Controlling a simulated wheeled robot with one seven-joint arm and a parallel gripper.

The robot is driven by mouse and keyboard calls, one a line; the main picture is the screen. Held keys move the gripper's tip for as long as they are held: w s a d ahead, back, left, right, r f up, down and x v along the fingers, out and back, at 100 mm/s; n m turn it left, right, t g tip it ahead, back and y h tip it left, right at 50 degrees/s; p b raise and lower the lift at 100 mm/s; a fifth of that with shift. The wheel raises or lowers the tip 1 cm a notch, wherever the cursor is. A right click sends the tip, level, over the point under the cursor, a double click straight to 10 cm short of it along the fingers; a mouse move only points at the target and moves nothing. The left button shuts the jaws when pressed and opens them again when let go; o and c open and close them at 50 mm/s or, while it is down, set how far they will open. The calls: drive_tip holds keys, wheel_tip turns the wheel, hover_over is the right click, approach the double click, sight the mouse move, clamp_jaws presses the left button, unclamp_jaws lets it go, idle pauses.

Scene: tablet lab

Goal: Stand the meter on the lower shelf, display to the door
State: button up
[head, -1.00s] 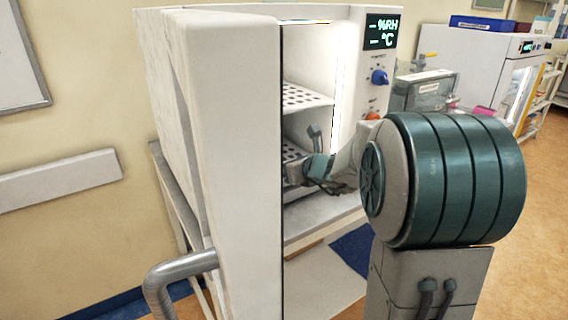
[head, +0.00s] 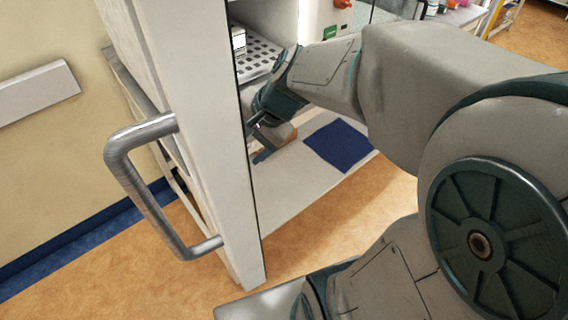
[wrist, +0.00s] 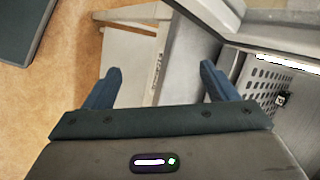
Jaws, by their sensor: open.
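The meter (head: 239,40), a small pale block, sits on the perforated lower shelf (head: 262,60) inside the cabinet, partly hidden by the open door's edge. It looks upright. In the wrist view the meter (wrist: 282,98) is at the right edge, and a dark face with light marks, apparently its display, is turned toward the camera on the open side. My gripper (head: 262,148) is outside the chamber, below and in front of the shelf, apart from the meter. The wrist view shows its two fingers (wrist: 160,72) spread with nothing held between them.
The cabinet door (head: 200,130) stands open at the left of my gripper, with a large metal handle (head: 145,185). A blue mat (head: 340,145) lies on the pale surface below the cabinet. A tan block-like thing (head: 284,134) shows behind my gripper. Open floor lies in front.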

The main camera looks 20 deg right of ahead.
drive_tip(key=s+d+f+n+g+h, duration=0.2)
drive_tip(key=s+d+n+h, duration=0.2)
drive_tip(key=s+n, duration=0.5)
drive_tip(key=shift+s+d+f+n+h, duration=0.3)
drive_tip(key=shift+s+d+f+h, duration=0.15)
drive_tip(key=shift+d, duration=0.6)
drive_tip(key=shift+r, duration=0.1)
